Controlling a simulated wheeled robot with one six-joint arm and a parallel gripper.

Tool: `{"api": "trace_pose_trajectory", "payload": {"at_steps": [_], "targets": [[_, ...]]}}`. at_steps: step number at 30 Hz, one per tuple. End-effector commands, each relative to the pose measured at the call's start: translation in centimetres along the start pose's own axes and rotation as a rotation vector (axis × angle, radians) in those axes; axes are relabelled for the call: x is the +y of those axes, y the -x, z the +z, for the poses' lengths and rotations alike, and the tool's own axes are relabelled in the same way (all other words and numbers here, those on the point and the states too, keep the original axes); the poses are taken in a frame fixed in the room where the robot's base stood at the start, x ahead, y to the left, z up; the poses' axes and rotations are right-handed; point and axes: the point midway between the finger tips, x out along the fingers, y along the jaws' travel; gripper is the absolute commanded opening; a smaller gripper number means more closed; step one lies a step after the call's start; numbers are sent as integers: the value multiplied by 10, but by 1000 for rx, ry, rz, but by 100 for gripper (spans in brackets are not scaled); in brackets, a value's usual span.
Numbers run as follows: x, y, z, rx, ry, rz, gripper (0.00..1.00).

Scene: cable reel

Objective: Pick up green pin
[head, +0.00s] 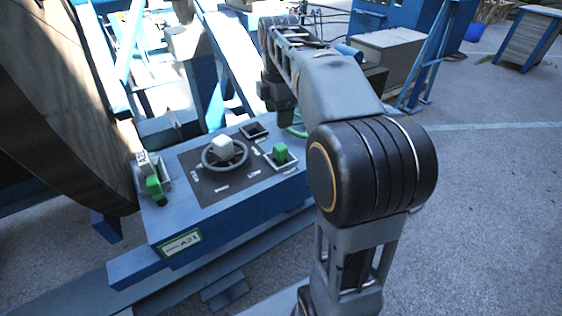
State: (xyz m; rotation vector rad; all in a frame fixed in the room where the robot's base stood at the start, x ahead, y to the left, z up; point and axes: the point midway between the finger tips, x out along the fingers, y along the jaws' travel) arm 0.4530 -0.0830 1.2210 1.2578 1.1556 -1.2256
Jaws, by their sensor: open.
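A green pin-like piece (281,152) stands upright in a square socket on the right side of the blue control box (185,222). A second green piece (153,187) is on a grey bracket at the box's left end, beside the big reel. I cannot tell for certain which one is the pin. My gripper (283,112) hangs behind the box's far right corner, above and beyond the right green piece and apart from it. It is open and looks empty. Its fingertips are small, dark and partly hidden by my arm.
A round dial with a pale knob (222,148) sits mid-panel, with an empty-looking square socket (254,131) behind it. A green cable (297,128) runs behind the box. The large wooden reel (60,110) blocks the left. Blue frames and a grey case (388,52) stand behind.

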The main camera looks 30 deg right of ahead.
Motion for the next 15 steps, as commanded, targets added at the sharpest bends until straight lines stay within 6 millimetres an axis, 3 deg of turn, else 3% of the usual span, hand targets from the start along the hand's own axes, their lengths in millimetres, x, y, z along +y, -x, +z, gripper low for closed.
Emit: {"api": "trace_pose_trajectory", "payload": {"at_steps": [5,15], "targets": [[12,-5,10,7,136,-31,68],[11,-60,11,9,167,-37,68]]}}
